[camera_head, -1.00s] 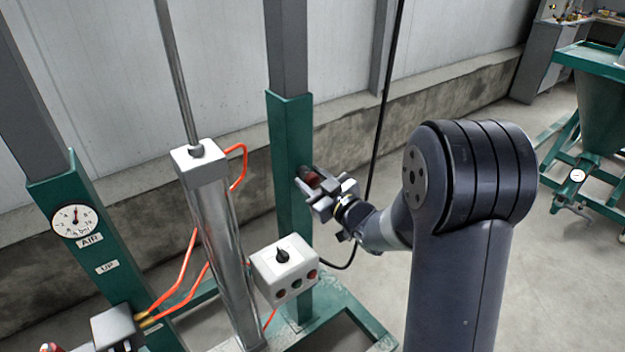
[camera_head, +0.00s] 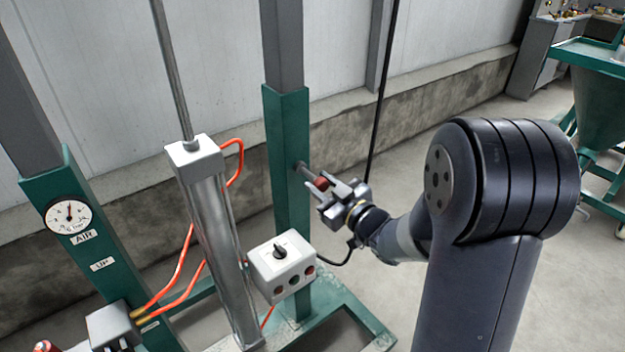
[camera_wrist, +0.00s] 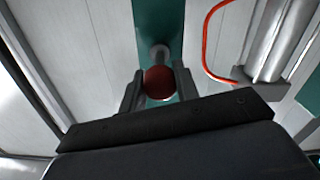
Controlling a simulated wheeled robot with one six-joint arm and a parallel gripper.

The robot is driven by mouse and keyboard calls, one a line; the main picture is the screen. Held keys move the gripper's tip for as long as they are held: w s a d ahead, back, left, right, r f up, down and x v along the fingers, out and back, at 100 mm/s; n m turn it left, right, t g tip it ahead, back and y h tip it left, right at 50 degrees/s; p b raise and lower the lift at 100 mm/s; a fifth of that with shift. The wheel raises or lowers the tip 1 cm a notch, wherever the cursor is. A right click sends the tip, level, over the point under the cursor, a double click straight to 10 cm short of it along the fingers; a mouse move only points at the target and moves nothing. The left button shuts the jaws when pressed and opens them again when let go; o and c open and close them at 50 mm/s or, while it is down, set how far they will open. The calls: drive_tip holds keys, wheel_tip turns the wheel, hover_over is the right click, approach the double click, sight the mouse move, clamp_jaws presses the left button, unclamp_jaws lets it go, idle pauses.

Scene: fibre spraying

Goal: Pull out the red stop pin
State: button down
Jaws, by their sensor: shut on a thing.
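The red stop pin has a round red knob (camera_head: 322,184) and a grey metal shaft (camera_head: 307,172). The shaft runs from the knob to the green post (camera_head: 289,140), and a length of it shows outside the post. Whether its tip is still inside the post is hidden. My gripper (camera_head: 328,190) is shut on the red knob, to the right of the post and apart from it. In the wrist view, the red knob (camera_wrist: 159,83) sits between the two dark fingers, with the shaft behind it reaching the post.
A white control box (camera_head: 283,266) with a black knob stands just below and left of my gripper. A metal cylinder (camera_head: 215,240) with orange hoses is further left. A black cable (camera_head: 382,100) hangs close behind my gripper. Open floor lies to the right.

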sight(314, 178)
drive_tip(key=shift+s, duration=0.1)
drive_tip(key=c, duration=1.5)
unclamp_jaws()
drive_tip(key=shift+f, duration=0.1)
drive_tip(key=shift+c, duration=0.2)
drive_tip(key=o, duration=0.5)
drive_tip(key=shift+d, duration=0.15)
drive_tip(key=shift+s, duration=0.1)
drive_tip(key=v, duration=1)
drive_tip(key=shift+s+d, duration=0.25)
drive_tip(key=shift+s, duration=0.05)
drive_tip(key=x, duration=1.4)
drive_tip(key=shift+w+a+p, duration=0.1)
drive_tip(key=shift+w+p, duration=0.05)
drive_tip(key=shift+p, duration=0.2)
